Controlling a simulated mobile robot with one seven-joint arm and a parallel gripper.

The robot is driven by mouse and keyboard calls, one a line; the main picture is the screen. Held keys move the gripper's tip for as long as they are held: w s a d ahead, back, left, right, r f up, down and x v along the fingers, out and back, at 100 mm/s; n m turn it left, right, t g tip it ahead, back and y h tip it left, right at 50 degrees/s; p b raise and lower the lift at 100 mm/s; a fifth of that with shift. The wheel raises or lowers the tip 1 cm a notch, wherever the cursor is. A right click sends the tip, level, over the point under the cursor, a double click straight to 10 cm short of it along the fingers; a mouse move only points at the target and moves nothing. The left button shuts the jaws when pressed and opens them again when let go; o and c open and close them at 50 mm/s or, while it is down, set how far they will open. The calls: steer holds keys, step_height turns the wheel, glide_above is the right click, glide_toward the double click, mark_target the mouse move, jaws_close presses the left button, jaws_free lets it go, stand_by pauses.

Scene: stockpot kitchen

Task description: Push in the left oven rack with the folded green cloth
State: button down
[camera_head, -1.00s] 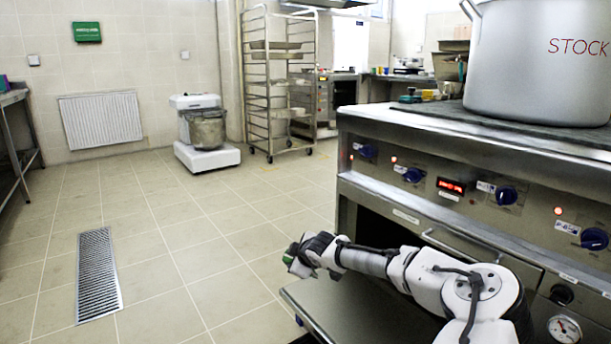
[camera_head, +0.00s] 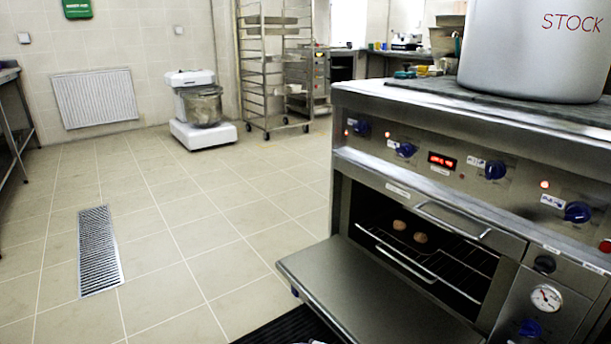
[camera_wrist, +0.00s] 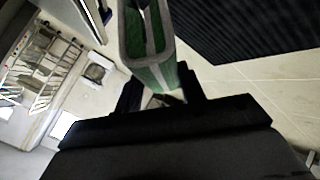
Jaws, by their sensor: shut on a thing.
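The oven (camera_head: 345,205) stands open at the right of the head view, its door (camera_head: 365,295) folded down flat. Inside, the left rack (camera_head: 396,255) has a bright front bar near the opening, and two small round brown items lie behind it. How far it sticks out is hard to tell. More rack wires (camera_head: 462,272) show to the right. In the wrist view, my gripper (camera_wrist: 160,98) is shut on the folded green cloth (camera_wrist: 160,74), which has grey edges and projects beyond the fingers. My gripper is out of the head view, so its distance from the rack is unclear.
A black ribbed mat (camera_head: 290,331) lies on the floor by the door; a dark ribbed surface (camera_wrist: 250,30) shows in the wrist view. A large stockpot (camera_head: 535,55) stands on top. Blue knobs line the front.

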steer(key=s+a+r+p, duration=0.3)
steer(key=s+a+p, duration=0.5)
steer(key=s+a, duration=0.4)
steer(key=shift+s+r+p, duration=0.4)
steer(key=shift+s, duration=0.1)
